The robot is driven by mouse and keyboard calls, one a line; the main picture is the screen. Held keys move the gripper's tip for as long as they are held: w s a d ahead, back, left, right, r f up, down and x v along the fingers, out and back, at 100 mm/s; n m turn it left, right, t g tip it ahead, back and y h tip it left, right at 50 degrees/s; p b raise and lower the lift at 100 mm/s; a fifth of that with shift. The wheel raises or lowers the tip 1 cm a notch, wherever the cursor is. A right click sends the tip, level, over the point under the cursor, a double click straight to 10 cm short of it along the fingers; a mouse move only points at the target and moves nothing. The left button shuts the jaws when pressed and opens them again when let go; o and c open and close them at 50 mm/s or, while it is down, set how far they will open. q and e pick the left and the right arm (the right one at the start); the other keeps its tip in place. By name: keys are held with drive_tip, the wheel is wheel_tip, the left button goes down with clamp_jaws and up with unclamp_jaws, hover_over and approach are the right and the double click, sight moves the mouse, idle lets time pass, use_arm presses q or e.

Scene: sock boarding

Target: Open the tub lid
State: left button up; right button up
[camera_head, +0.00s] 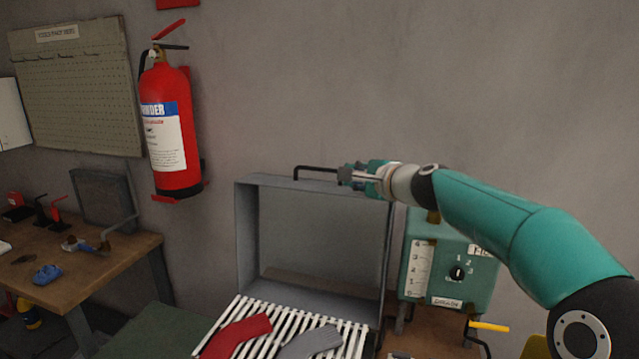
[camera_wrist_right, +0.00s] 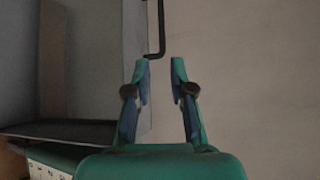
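The grey metal tub lid (camera_head: 318,236) stands upright at the back in the head view, with its hollow inner side facing me. A black bent handle (camera_head: 317,168) sticks up at its top edge. The handle also shows in the right wrist view (camera_wrist_right: 161,25). My right gripper (camera_head: 345,176) is by the handle's right end. In the right wrist view my right gripper (camera_wrist_right: 161,62) is open, and the handle's bent end lies just ahead of the fingertips. Nothing is between the fingers. The tub below the lid is mostly hidden. My left gripper is in neither view.
A white slatted rack (camera_head: 280,324) lies in front of the lid, with a red sock (camera_head: 236,336) and a grey sock (camera_head: 305,343) on it. A green control box (camera_head: 449,263) stands to the right. A wooden workbench (camera_head: 95,262) and a fire extinguisher (camera_head: 172,130) are at left.

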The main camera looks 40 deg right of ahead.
sight(319, 171)
drive_tip(key=p+x, duration=0.5)
drive_tip(key=x, duration=1.1)
drive_tip(key=shift+w+r, duration=0.1)
drive_tip(key=shift+w+p, duration=0.2)
drive_tip(key=shift+p, duration=0.1)
drive_tip(key=c, duration=0.4)
clamp_jaws()
drive_tip(key=shift+f, duration=0.25)
